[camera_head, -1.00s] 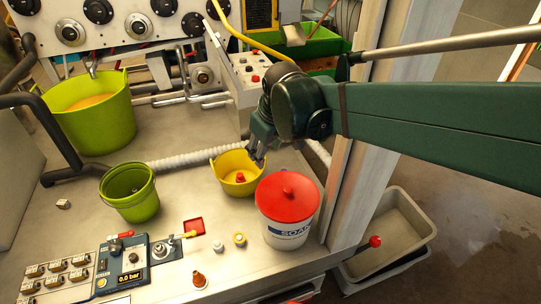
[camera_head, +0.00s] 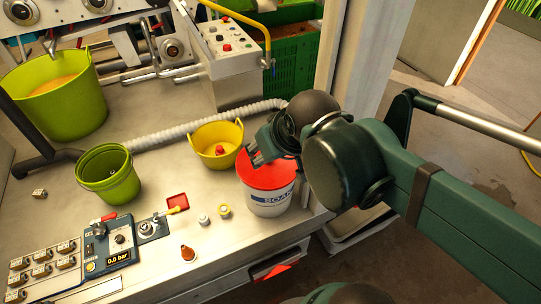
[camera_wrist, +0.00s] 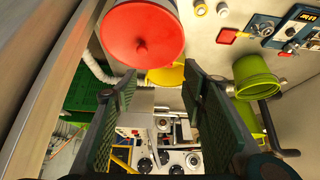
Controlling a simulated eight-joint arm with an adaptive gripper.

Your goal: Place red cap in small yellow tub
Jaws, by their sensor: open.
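The small yellow tub (camera_head: 216,158) stands on the metal bench, left of the white soap bucket. A small red cap (camera_head: 219,150) lies inside it. In the wrist view the tub (camera_wrist: 166,75) shows partly behind the soap bucket. My gripper (camera_head: 256,157) is open and empty, over the left side of the bucket's red lid (camera_head: 263,174) and right of the tub. In the wrist view its two fingers (camera_wrist: 158,88) are spread apart with nothing between them. The cap cannot be made out in the wrist view.
The soap bucket (camera_head: 267,202) stands near the bench's right edge, close to a grey post (camera_head: 350,65). A green bucket (camera_head: 108,174) and a larger green tub (camera_head: 58,100) stand left. A white hose (camera_head: 190,128) runs behind. A pressure panel (camera_head: 115,240) and small fittings lie in front.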

